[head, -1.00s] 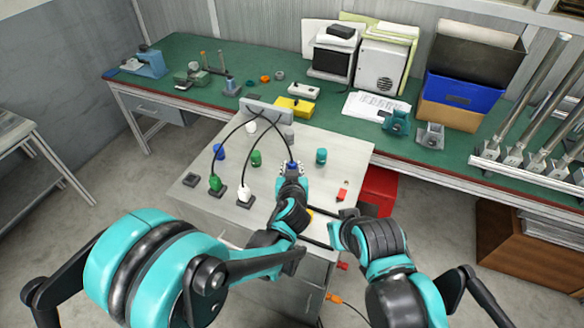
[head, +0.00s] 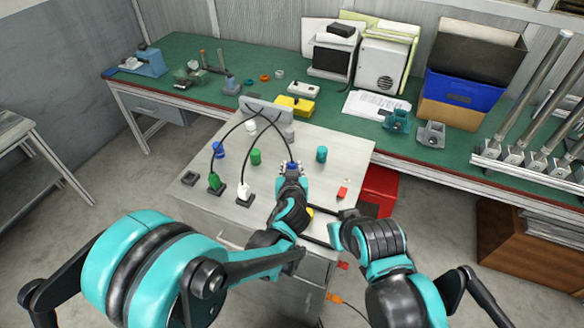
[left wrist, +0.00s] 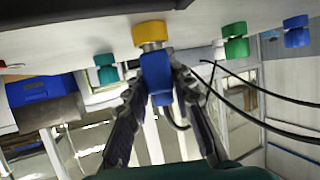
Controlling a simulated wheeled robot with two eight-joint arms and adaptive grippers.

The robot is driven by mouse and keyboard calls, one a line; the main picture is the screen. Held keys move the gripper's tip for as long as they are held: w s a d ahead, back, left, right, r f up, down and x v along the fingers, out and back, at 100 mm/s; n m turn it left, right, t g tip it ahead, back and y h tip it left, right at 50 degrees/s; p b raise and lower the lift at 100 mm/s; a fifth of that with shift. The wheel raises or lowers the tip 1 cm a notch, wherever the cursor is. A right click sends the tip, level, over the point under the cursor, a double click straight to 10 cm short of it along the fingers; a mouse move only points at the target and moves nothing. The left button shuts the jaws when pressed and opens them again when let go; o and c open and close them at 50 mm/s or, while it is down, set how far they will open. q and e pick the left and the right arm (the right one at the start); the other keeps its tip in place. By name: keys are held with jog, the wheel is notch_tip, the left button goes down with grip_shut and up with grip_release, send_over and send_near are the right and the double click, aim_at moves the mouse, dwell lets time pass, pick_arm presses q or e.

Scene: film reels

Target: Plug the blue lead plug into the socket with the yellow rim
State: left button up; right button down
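The blue lead plug (left wrist: 157,78) sits between the two fingers of my left gripper (left wrist: 158,90), which is shut on it. In the head view, my left gripper (head: 291,172) is over the grey cabinet top, with a black lead running to the plug (head: 292,165). The yellow-rimmed socket (left wrist: 149,32) is straight ahead of the plug in the left wrist view, with a grey metal part between them. I cannot tell whether they touch. My left gripper hides this socket in the head view. My right gripper (head: 318,228) looks open and empty, its dark fingers apart.
Teal (head: 321,155), green (head: 256,157) and blue (head: 219,150) sockets stand on the cabinet top (head: 345,165). Green (head: 214,182) and white (head: 243,191) plugs on leads stand at its left front. A green bench (head: 350,120) with boxes runs behind.

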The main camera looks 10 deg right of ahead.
dwell(0.3)
